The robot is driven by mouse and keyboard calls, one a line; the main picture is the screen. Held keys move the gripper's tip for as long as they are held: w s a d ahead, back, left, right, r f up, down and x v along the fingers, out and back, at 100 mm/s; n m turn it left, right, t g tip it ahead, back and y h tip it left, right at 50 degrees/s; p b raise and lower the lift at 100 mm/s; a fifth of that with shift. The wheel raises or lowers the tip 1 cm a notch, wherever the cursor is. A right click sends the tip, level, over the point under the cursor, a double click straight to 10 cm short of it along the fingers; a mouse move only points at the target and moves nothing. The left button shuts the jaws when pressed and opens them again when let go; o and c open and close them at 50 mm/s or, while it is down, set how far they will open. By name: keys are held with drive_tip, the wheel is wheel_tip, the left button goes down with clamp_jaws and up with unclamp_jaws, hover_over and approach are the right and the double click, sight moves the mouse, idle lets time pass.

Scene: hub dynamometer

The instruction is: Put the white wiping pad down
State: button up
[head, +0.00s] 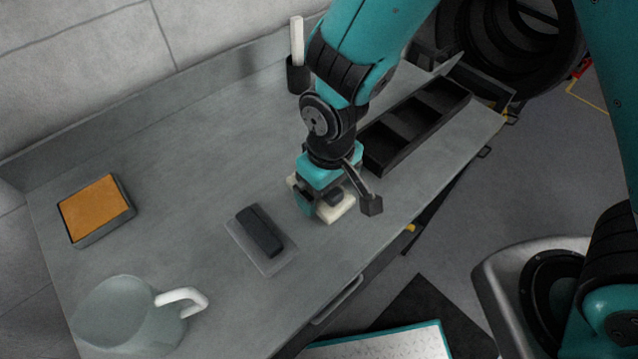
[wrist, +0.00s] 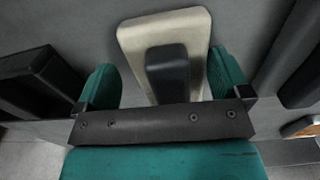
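The white wiping pad (head: 338,210) lies on the grey bench near its front edge, under my gripper. In the wrist view the white pad (wrist: 135,43) carries a dark block-shaped handle (wrist: 168,72). My gripper (head: 322,198) points down over it. In the wrist view the two teal fingers of my gripper (wrist: 166,80) stand apart on either side of the handle, with visible gaps between finger and handle. The right finger overlaps the pad's edge in the picture; contact is unclear. The pad's near end is hidden behind the gripper body.
A grey pad (head: 282,262) with a dark handle lies just left of my gripper. A black compartment tray (head: 385,157) stands to the right. An orange-topped tray (head: 96,209), a clear jug (head: 125,318) and a dark cup (head: 298,76) are on the bench.

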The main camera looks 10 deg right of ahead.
drive_tip(key=shift+r, duration=0.15)
wheel_tip(320, 180, up, 12)
drive_tip(key=s+d+r+y, duration=0.4)
drive_tip(key=s+d+r, duration=0.5)
drive_tip(key=s+r, duration=0.1)
drive_tip(key=shift+d+r, duration=0.35)
drive_tip(key=shift+r, duration=0.05)
drive_tip(key=a+r+p, duration=0.2)
drive_tip(key=shift+w+r+p, duration=0.1)
drive_tip(key=shift+w+p, duration=0.05)
drive_tip(key=shift+p, duration=0.2)
idle(0.6)
